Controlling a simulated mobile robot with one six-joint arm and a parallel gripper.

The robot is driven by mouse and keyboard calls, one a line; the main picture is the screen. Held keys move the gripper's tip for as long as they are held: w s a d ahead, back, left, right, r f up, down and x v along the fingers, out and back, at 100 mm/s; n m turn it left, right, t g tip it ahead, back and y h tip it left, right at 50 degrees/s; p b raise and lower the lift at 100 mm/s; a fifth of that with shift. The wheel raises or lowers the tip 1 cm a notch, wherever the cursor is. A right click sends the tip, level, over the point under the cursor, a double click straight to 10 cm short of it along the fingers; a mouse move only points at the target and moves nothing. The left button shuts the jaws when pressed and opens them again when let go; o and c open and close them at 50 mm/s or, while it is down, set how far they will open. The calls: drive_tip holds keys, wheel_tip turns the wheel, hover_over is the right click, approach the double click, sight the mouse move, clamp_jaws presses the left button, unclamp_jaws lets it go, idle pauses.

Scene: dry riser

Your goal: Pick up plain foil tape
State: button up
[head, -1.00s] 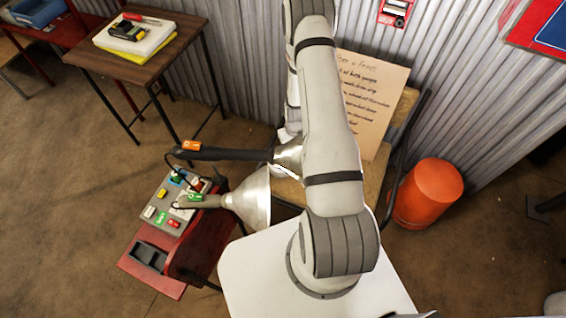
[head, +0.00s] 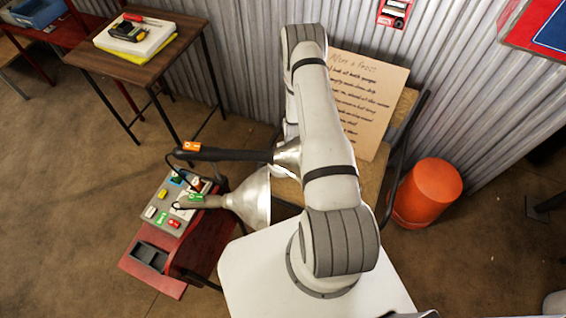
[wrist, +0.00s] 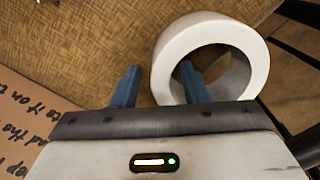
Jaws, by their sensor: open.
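The plain foil tape, a pale grey-white roll (wrist: 173,55), is at the upper middle right of the wrist view, resting on a brown speckled surface. My gripper (wrist: 157,76) is open, with two blue fingers. The left finger is outside the roll, to its left. The right finger shows in front of or inside the roll's hole; I cannot tell how deep. The near roll wall lies between the fingers, not clamped. In the head view, my arm hides the gripper and the tape.
A handwritten board (head: 365,95) leans by the corrugated wall; its edge shows in the wrist view (wrist: 30,120). Dark chair-like tubing (head: 405,155) and an orange bucket (head: 428,192) stand to the right. A horn-shaped metal piece (head: 252,196) and red bench (head: 205,245) are left.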

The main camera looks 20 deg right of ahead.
clamp_jaws()
idle(0.5)
